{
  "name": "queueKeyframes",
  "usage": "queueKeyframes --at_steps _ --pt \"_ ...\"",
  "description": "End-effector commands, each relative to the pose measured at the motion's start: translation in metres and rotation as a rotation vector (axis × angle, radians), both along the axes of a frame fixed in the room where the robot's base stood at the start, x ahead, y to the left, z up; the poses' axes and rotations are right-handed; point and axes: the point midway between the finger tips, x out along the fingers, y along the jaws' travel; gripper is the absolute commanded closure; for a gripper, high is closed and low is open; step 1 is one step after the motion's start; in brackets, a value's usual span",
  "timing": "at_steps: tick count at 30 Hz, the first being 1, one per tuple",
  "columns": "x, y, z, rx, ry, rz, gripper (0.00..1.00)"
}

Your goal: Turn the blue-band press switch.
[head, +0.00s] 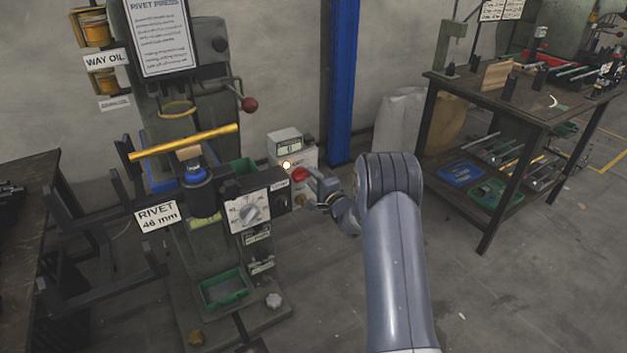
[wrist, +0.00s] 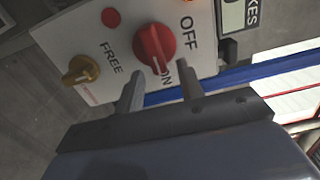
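The press (head: 197,172) with a blue band around its dark cylinder stands left of centre in the head view. A pale switch box (head: 281,146) with a red switch (head: 300,174) and a lit lamp (head: 286,165) is at its right side. In the wrist view the red switch (wrist: 153,47) sits on a white panel with OFF, ON and FREE labels; its ridge runs roughly toward ON. My gripper (wrist: 159,84) is open and empty, its fingertips just short of the switch. In the head view my gripper (head: 323,186) is right beside the box, partly hidden by my arm.
A brass knob (wrist: 81,70) and a red button (wrist: 111,18) share the panel. A grey dial (head: 250,213) is on the press front. A yellow bar (head: 183,142) crosses the press. A workbench (head: 530,105) stands right; floor between is clear.

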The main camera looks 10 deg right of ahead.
Motion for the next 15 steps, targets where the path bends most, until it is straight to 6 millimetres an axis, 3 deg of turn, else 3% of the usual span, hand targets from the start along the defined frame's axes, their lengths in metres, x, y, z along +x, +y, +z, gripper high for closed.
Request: queueKeyframes --at_steps 5,15 --pt "-0.019 -0.007 0.001 0.001 0.001 -0.002 0.64" --pt "-0.078 -0.026 0.001 0.002 0.002 -0.003 0.64"
